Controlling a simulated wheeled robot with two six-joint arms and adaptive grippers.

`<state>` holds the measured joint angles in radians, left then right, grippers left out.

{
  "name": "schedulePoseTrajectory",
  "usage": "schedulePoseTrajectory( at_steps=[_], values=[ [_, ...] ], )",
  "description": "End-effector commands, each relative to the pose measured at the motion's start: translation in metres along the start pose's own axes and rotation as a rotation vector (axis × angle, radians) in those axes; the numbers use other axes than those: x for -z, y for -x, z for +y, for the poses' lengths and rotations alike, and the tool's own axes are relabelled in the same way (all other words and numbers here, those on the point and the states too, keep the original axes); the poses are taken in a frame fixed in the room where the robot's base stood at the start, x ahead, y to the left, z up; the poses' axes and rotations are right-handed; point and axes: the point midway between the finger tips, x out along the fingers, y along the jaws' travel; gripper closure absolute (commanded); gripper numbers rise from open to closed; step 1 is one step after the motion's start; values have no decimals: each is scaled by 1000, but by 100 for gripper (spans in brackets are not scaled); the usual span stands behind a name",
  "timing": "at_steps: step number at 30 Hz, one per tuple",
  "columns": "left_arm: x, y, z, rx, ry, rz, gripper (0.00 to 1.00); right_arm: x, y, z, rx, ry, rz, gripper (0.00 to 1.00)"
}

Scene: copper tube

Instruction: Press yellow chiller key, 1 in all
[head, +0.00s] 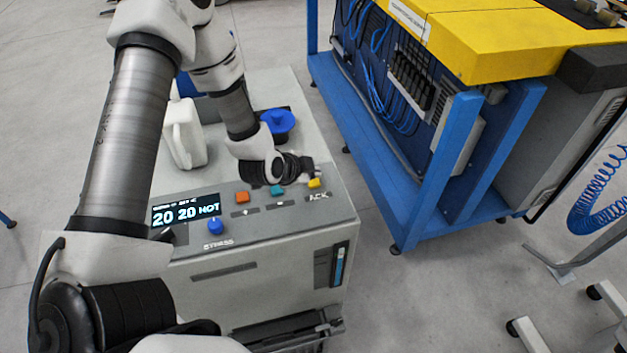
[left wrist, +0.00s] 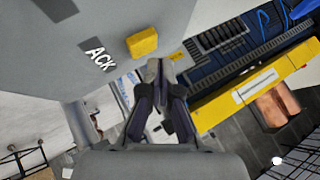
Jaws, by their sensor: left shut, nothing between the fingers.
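The chiller (head: 268,232) is a grey box with a control panel on its top front edge. Its yellow key (head: 314,183) sits at the right end of the panel, above the label ACK. The yellow key also shows in the left wrist view (left wrist: 142,42), beside the letters ACK. My left gripper (head: 308,165) is over the panel, just behind the yellow key in the head view. In the left wrist view its shut fingertips (left wrist: 160,68) are close below the key; I cannot tell whether they touch. Nothing is between the fingers. My right gripper is not in view.
The display (head: 186,213) reads 20 20 HOT. A white jug (head: 185,135) and a blue cap (head: 278,122) stand behind. A blue-framed yellow machine (head: 465,45) stands right.

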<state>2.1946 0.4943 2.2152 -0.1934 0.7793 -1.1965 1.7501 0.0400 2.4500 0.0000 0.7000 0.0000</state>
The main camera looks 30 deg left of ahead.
Motion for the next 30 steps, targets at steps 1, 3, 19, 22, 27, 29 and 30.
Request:
schedulePoseTrajectory(
  at_steps=[1,3,19,22,27,29,30],
  values=[
    [0,0,0,0,0,0,100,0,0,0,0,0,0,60],
    [0,0,0,0,0,0,100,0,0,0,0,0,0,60],
    [-4,-4,4,0,0,-1,100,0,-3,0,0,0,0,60],
    [-4,-6,4,1,0,0,100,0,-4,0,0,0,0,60],
    [-4,-6,4,1,0,0,100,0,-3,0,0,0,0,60],
    [-4,-6,4,0,0,0,100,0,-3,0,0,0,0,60],
    [-4,-6,4,0,0,0,100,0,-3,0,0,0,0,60]
  ],
)
